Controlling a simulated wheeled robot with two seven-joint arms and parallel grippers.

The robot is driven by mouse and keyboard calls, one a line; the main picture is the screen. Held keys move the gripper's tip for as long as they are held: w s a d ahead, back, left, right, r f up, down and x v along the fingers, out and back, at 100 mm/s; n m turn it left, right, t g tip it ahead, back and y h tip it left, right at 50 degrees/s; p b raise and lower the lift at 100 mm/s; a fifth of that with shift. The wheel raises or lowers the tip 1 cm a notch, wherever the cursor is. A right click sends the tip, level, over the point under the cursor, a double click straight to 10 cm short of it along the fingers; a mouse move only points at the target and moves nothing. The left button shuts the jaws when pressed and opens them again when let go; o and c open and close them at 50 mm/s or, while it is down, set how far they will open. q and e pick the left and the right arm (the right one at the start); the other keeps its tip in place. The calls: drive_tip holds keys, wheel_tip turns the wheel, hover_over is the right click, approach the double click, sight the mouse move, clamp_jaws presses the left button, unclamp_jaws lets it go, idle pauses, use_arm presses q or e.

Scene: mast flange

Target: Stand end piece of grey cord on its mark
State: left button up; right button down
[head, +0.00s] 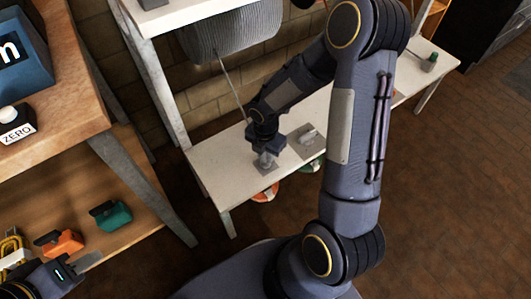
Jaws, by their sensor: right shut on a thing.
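The grey cord (234,92) runs down from a large grey drum (232,32) to my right gripper (267,157). My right gripper is shut on the cord's end piece (265,161), pale and mostly hidden by the fingers. It is low over a grey square mark (268,168) near the left end of the white bench (222,168). Whether the piece touches the mark I cannot tell. My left gripper (92,261) is at the lower left, apart from these things; its fingers are not clear enough to tell open from shut.
Another grey square (304,150) with a pale piece (309,136) lies just right of my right gripper. A white post (155,85) stands left of the drum. Wooden shelves at left hold an orange item (60,243) and a green item (112,217).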

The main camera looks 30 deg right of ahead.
drive_tip(key=shift+f, duration=0.2)
drive_tip(key=c, duration=1.2)
unclamp_jaws()
drive_tip(key=shift+r, duration=0.15)
wheel_tip(320, 180, up, 12)
drive_tip(key=p, duration=0.5)
drive_tip(key=s+a+r+m+t+y, duration=0.2)
drive_tip(key=s+r+m, duration=0.5)
drive_tip(key=m, duration=0.5)
drive_tip(key=s+a+r+m+t+y, duration=0.1)
drive_tip(key=s+a+r+m+t, duration=0.1)
drive_tip(key=s+r+m, duration=0.6)
drive_tip(key=s+m+t, duration=0.1)
drive_tip(key=s+m, duration=0.1)
drive_tip(key=m, duration=0.3)
drive_tip(key=shift+t+y, duration=0.3)
drive_tip(key=shift+y, duration=0.1)
